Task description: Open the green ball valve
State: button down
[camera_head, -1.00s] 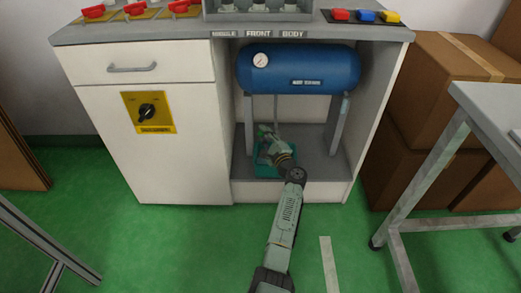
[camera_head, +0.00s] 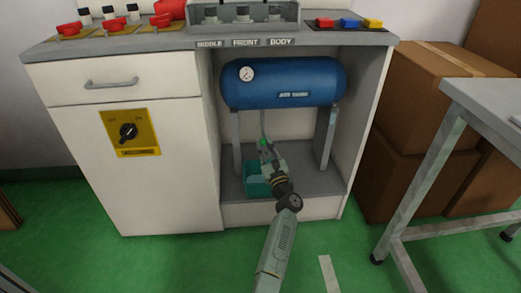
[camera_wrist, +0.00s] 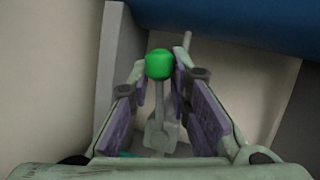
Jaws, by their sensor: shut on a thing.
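The green ball (camera_wrist: 159,64) of the valve tops a grey lever (camera_wrist: 159,105) that rises from a grey base (camera_wrist: 160,138) in the wrist view. The ball is a small green spot (camera_head: 264,143) in the head view, under the blue air tank (camera_head: 284,82). My gripper (camera_wrist: 160,66) is shut on the ball, with one fingertip at each side of it. In the head view my gripper (camera_head: 265,148) reaches into the open bay below the tank. The valve body is mostly hidden by my gripper and arm there.
A teal box (camera_head: 256,180) stands on the bay floor beside my gripper. Tank legs (camera_head: 326,138) and the bay's side walls bound the space. A yellow switch panel (camera_head: 131,133) is on the cabinet door. Cardboard boxes (camera_head: 413,160) and a grey table (camera_head: 500,105) stand at right.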

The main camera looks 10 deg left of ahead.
aim_at(267, 152)
jog(key=shift+w+d+m+t+h+b, duration=0.1)
jog(key=shift+d+m+t+h+b, duration=0.15)
jog(key=shift+m, duration=0.45)
jog(key=shift+d+m+t+h+b, duration=0.15)
jog(key=shift+m+t, duration=0.2)
jog(key=shift+m, duration=0.35)
jog(key=c, duration=1.5)
grip_release()
jog(key=shift+r, duration=0.1)
notch_tip(267, 152, up, 10)
